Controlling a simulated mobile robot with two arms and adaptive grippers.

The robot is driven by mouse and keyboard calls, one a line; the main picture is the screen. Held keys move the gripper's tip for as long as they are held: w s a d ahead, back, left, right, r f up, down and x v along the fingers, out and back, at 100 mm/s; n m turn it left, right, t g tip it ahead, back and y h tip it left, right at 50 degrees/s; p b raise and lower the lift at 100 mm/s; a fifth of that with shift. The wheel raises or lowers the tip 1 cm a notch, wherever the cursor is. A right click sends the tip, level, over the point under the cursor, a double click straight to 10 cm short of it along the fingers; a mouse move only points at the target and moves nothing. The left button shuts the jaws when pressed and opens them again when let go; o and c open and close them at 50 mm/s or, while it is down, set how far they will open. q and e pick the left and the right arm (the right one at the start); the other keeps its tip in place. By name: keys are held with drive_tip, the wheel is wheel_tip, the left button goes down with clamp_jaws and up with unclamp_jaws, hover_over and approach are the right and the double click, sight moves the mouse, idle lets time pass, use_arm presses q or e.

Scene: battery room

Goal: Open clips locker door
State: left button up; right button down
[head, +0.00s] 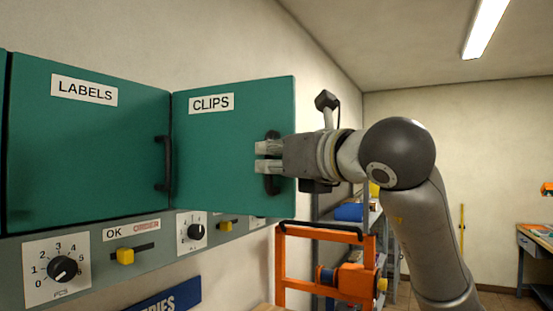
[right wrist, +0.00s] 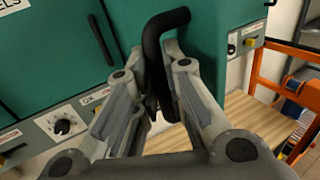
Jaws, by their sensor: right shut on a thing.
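The green clips locker door (head: 220,150) with its white CLIPS label (head: 211,103) is in the head view, right of the labels door (head: 85,150). It stands partly open, its right edge swung out towards me and its left edge beside the labels door. My right gripper (head: 263,157) is shut on the black clips door handle (head: 271,184) near the door's right edge. The right wrist view also shows the handle (right wrist: 160,35) between the fingers (right wrist: 155,80). The inside of the locker is hidden behind the door. My left gripper is not in view.
Below the doors runs a grey panel with a dial (head: 62,268) and yellow switches (head: 125,256). A workbench (head: 535,242) is at the far right.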

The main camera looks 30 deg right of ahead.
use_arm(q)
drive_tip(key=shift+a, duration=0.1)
use_arm(e)
drive_tip(key=shift+a, duration=0.2)
drive_tip(key=shift+r, duration=0.1)
drive_tip(key=c, duration=1.9)
unclamp_jaws()
drive_tip(key=o, duration=0.4)
drive_tip(key=shift+w+a, duration=0.15)
drive_tip(key=shift+w, duration=0.05)
drive_tip(key=shift+s, duration=0.2)
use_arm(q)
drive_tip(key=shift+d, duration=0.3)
use_arm(e)
drive_tip(key=s, duration=1.1)
drive_tip(key=shift+s, duration=0.3)
